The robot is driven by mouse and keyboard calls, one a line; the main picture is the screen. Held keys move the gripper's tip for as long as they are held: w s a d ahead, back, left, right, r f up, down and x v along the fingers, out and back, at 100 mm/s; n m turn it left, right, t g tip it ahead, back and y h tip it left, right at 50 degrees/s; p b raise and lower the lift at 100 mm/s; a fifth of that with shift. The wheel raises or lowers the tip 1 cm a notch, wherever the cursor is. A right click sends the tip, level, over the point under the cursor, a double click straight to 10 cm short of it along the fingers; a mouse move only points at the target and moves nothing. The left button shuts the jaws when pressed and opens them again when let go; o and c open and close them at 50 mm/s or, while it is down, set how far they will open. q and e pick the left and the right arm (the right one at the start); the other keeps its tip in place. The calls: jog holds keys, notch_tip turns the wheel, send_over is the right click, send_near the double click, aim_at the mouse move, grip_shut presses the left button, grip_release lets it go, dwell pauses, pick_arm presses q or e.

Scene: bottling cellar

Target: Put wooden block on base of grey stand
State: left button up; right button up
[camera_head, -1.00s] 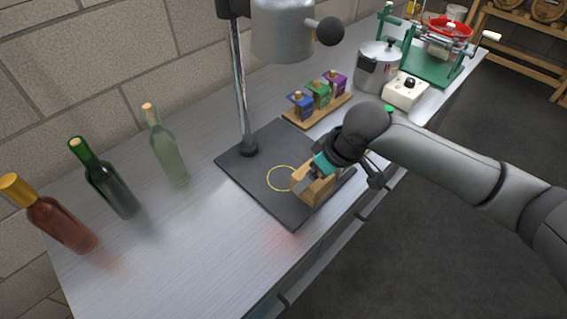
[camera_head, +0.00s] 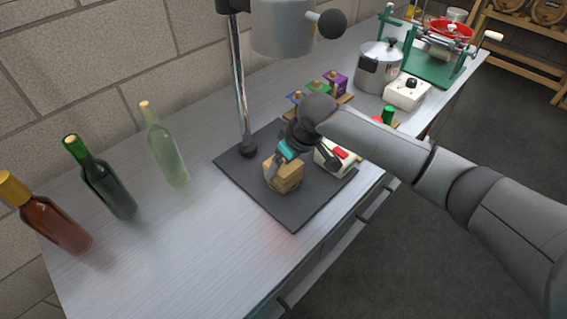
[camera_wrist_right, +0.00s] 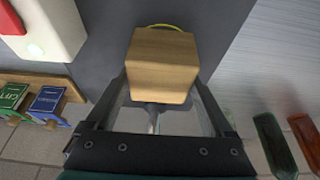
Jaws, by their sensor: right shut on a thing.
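The wooden block (camera_head: 284,178) is a light cuboid in my right gripper (camera_head: 280,164), which is shut on its sides. In the right wrist view the block (camera_wrist_right: 163,62) sits between the two fingers. It is over the dark flat base (camera_head: 298,213) of the grey stand; whether it touches the base is hard to tell. The yellow ring mark (camera_wrist_right: 168,27) on the base is mostly hidden by the block, with only an edge showing in the wrist view. The stand's post (camera_head: 238,90) rises from the base's far left part. My left gripper is out of view.
A white box with a red switch (camera_head: 328,160) is right beside my gripper. Several bottles, such as the dark green one (camera_head: 108,190), stand left on the bench (camera_head: 180,245). Behind are small coloured boxes (camera_head: 337,82) and a metal pot (camera_head: 379,68). The grey head (camera_head: 284,28) overhangs.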

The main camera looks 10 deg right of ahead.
jog(key=shift+r, duration=0.1)
jog(key=o, duration=1.2)
jog(key=shift+o, duration=0.2)
jog(key=p+v, duration=0.1)
jog(key=v, duration=0.6)
jog(key=shift+s+d+r+p, duration=0.1)
jog(key=shift+s+r+p, duration=0.05)
jog(key=shift+r+p, duration=0.15)
